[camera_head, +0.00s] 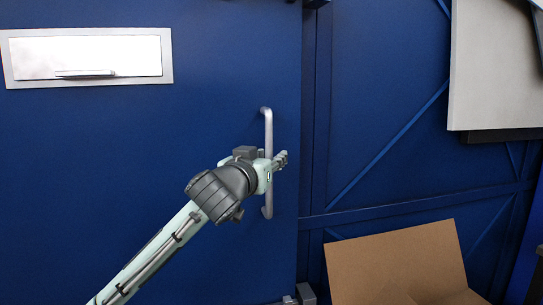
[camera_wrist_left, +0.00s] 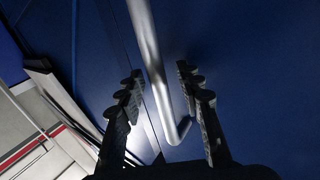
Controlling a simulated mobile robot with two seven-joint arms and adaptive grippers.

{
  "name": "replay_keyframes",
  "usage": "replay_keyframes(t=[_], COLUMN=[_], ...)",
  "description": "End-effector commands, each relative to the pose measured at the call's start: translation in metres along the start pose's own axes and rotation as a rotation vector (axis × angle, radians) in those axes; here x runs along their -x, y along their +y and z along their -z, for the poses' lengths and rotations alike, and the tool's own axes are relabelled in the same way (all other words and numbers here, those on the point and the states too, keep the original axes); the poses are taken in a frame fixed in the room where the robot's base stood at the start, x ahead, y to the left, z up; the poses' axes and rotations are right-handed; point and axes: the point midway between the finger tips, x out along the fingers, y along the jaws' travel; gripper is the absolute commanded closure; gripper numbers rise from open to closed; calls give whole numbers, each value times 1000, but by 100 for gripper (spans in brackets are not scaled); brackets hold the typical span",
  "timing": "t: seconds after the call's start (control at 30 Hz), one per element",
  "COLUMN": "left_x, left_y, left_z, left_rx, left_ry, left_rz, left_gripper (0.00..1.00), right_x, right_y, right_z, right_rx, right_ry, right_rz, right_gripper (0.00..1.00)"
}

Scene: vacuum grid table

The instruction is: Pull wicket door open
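The blue wicket door (camera_head: 130,150) fills the left and middle of the head view and looks closed against its frame. Its silver bar handle (camera_head: 267,128) stands upright near the door's right edge. My left gripper (camera_head: 281,160) is at about mid-height of the handle, reaching it from the lower left. In the left wrist view, the handle (camera_wrist_left: 147,45) runs between the two spread fingers of my left gripper (camera_wrist_left: 158,76). Gaps show on both sides of the bar, so the fingers are open around it. My right gripper is in neither view.
A window (camera_head: 110,52) with a light frame is set in the door at upper left. A blue braced panel (camera_head: 385,120) lies right of the door. An open cardboard box (camera_head: 395,262) stands at lower right. A pale panel (camera_head: 495,70) sits at upper right.

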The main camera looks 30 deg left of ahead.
Motion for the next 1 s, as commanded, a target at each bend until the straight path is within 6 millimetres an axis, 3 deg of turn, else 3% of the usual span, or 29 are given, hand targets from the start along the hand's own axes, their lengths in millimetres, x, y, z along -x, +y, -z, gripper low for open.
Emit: replay_keyframes(t=[0.27, 0.57, 1.0], left_x=[0, 0, 0], left_y=[0, 0, 0], left_z=[0, 0, 0], left_rx=[-1, 0, 0], left_ry=[0, 0, 1], left_rz=[0, 0, 0], left_gripper=[64, 100, 100], right_x=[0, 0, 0], right_y=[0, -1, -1], right_z=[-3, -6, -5], right_rx=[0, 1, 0], right_ry=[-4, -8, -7], right_rz=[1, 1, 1], right_gripper=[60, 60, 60])
